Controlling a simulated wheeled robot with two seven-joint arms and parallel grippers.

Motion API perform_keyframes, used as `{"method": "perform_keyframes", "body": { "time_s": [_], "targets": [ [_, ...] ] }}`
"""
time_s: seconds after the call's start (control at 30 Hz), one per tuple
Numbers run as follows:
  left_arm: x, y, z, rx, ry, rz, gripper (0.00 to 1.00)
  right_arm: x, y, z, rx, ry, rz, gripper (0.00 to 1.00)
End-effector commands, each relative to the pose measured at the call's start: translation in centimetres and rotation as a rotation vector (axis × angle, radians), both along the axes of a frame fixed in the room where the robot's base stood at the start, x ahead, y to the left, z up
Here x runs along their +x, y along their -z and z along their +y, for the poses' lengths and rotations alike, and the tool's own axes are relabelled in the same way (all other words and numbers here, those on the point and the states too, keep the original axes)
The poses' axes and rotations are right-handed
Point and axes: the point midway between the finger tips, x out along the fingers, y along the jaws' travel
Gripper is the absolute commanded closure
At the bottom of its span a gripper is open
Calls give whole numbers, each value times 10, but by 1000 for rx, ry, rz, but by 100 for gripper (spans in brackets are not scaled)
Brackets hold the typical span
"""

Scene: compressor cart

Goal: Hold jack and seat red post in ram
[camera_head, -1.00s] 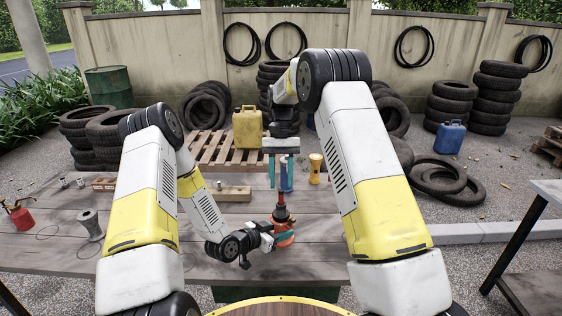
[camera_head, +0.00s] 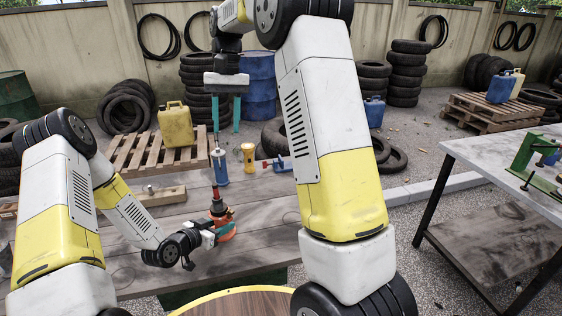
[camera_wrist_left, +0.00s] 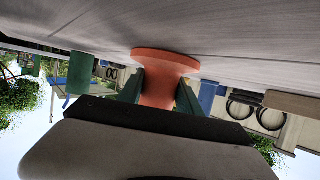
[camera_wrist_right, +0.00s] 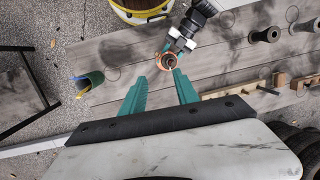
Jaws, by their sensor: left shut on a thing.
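The jack (camera_head: 227,234) stands on the wooden table, with an orange base and a dark upper body. My left gripper (camera_head: 219,231) is shut on the jack from the left, low down; in the left wrist view its fingers close around the orange body (camera_wrist_left: 162,85). The red post (camera_head: 215,192) stands upright at the top of the jack, in line with it; how deep it sits in the ram cannot be seen. My right gripper (camera_head: 227,128) is open and empty, well above the post. In the right wrist view, the jack (camera_wrist_right: 169,62) lies just beyond its spread fingers.
Behind the jack stand a blue cylinder (camera_head: 220,167), a yellow cylinder (camera_head: 248,156) and a small blue-red item (camera_head: 274,165). A wooden block (camera_head: 158,195) lies to the left. A grey side table (camera_head: 500,160) with a green tool stands right.

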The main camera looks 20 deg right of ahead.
Motion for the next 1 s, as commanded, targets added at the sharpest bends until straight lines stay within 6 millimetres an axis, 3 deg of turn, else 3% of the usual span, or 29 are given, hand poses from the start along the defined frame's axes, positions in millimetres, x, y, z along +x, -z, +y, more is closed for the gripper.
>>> {"method": "perform_keyframes", "body": {
  "time_s": [0.03,0.2,0.47,0.8,1.0],
  "targets": [
    [1,-1,0,-1,-1,-2,100,-13,-13,-10,16,5,-36,63],
    [1,-1,0,-1,-1,-2,100,-53,-40,-33,55,11,-154,63],
    [1,-1,0,0,-1,-2,100,-124,-60,-61,92,12,-341,63],
    [1,-1,0,0,-1,-2,100,-218,-45,-82,97,4,-585,63],
    [0,-1,0,0,-1,-2,100,-253,-26,-86,84,-2,-688,63]
  ]
}}
